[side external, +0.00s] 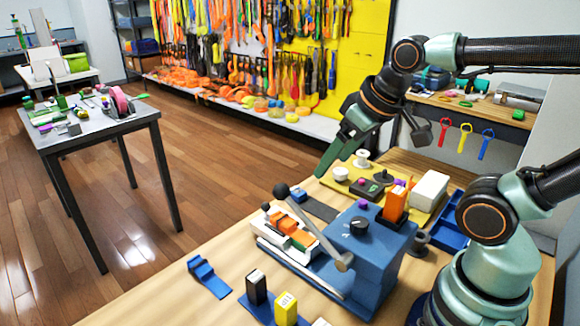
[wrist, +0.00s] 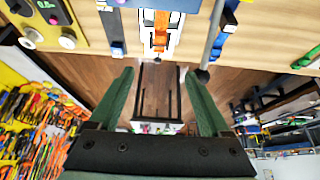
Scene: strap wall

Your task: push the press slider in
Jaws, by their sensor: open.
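A blue press box (side external: 365,245) stands on the wooden bench, with a black knob and an orange block on top. A white slide with orange and green parts (side external: 287,226), which looks like the press slider, extends from its left side. A grey lever (side external: 315,228) with a black ball end leans across the slide. In the wrist view the orange part of the slide (wrist: 160,28) is at the top centre. My gripper (side external: 325,165) is above and behind the slide, apart from it. Its green fingers (wrist: 158,72) are spread and empty in the wrist view.
A yellow board (side external: 425,205) with knobs and a white block lies behind the press. A blue strap piece (side external: 208,278) and a blue base with black and yellow blocks (side external: 286,308) are in front. A separate table (side external: 90,122) stands at the left.

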